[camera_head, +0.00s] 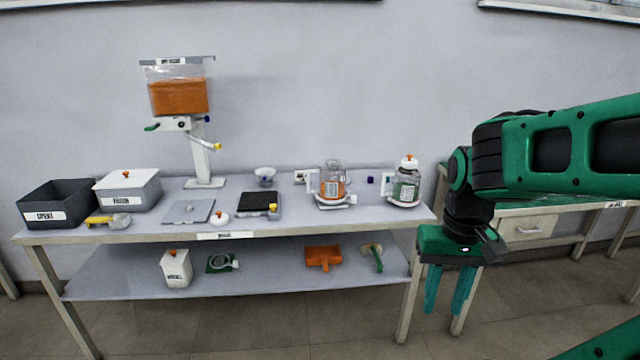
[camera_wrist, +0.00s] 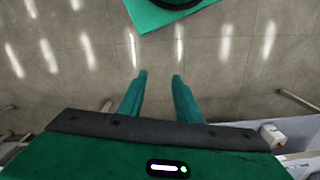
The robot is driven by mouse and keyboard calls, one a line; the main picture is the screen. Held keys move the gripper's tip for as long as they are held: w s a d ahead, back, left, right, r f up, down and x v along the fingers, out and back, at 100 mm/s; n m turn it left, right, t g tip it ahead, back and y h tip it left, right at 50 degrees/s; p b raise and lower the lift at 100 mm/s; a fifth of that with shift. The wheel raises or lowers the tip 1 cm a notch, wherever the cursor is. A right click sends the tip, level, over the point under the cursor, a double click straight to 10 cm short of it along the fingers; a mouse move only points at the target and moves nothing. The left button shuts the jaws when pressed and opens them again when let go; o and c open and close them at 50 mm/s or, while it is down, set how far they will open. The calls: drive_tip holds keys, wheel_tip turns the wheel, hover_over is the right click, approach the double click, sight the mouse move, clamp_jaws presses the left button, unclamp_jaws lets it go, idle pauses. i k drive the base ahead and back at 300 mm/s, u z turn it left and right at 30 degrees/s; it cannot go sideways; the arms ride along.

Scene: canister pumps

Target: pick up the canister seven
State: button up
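No label that I can read says seven, so I cannot tell which canister is meant. A clear jar (camera_head: 406,188) with green contents, a white lid and an orange knob stands on the right end of the table top. A clear canister (camera_head: 333,184) with orange contents stands left of it on a pale base. A white canister (camera_head: 176,269) with an orange knob stands on the lower shelf at the left. My gripper (camera_head: 445,308) hangs in front of the table's right end, fingers down, apart and empty. It also shows in the wrist view (camera_wrist: 160,76) over bare floor.
The table (camera_head: 228,236) also bears a dark bin (camera_head: 55,204), a white lidded box (camera_head: 128,190) and a tall dispenser (camera_head: 201,160). An orange pan (camera_head: 323,258) lies on its lower shelf (camera_head: 270,280). A second table (camera_head: 535,210) stands behind my arm.

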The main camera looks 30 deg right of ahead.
sight(332, 174)
drive_tip(key=z, duration=0.05)
drive_tip(key=i, duration=0.85)
drive_tip(key=z, duration=0.05)
